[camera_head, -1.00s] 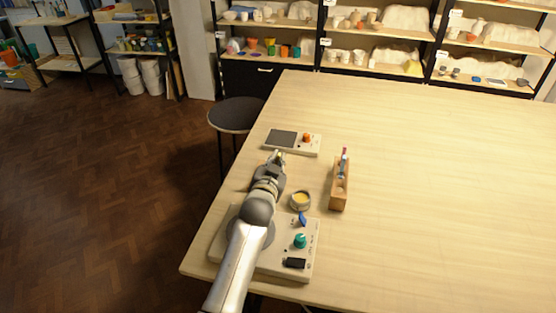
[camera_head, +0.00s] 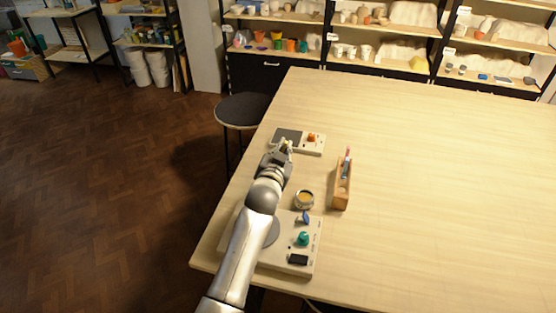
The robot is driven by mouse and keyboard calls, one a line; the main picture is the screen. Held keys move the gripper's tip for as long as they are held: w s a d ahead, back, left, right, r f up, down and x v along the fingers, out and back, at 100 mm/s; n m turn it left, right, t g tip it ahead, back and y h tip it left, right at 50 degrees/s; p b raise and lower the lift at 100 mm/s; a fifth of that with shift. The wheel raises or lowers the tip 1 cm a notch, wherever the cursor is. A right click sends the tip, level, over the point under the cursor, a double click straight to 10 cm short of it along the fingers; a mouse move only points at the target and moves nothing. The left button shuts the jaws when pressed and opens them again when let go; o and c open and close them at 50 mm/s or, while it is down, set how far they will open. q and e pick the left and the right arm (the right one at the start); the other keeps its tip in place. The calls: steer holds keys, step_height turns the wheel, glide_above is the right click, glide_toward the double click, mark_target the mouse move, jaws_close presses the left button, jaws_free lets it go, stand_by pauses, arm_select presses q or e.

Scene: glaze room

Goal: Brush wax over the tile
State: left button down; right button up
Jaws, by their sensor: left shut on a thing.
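My left gripper (camera_head: 284,146) is at the near edge of a flat dark square (camera_head: 290,134), perhaps the tile, on a pale box near the table's left edge. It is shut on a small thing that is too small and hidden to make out. I cannot tell whether it touches the square. A round pot with amber contents (camera_head: 304,200), perhaps the wax, stands behind the pale panel in front. A wooden holder (camera_head: 342,190) right of the pot has a thin upright thing (camera_head: 347,158) in it, perhaps a brush. My right gripper is not in view.
The pale box has an orange knob (camera_head: 311,137). The near panel (camera_head: 285,262) has a teal knob (camera_head: 303,238), a blue piece (camera_head: 303,217) and a grey disc partly behind my arm. A stool (camera_head: 242,111) stands left of the table. The tabletop (camera_head: 440,200) right of the holder is clear.

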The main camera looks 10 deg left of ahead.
arm_select(q)
steer(key=a+f+n+b, duration=0.1)
steer(key=a, duration=0.1)
steer(key=w+a+f+n+g+b, duration=0.1)
steer(key=a+f+b, duration=0.1)
steer(key=a+f+n+g+b, duration=0.1)
steer(key=a, duration=0.1)
steer(key=shift+w+a+f+n+b, duration=0.15)
steer(key=shift+w+a+n+b, duration=0.2)
steer(key=shift+n+b, duration=0.05)
stand_by(0.3)
steer(key=shift+f, duration=0.5)
steer(key=shift+f, duration=0.1)
stand_by(0.5)
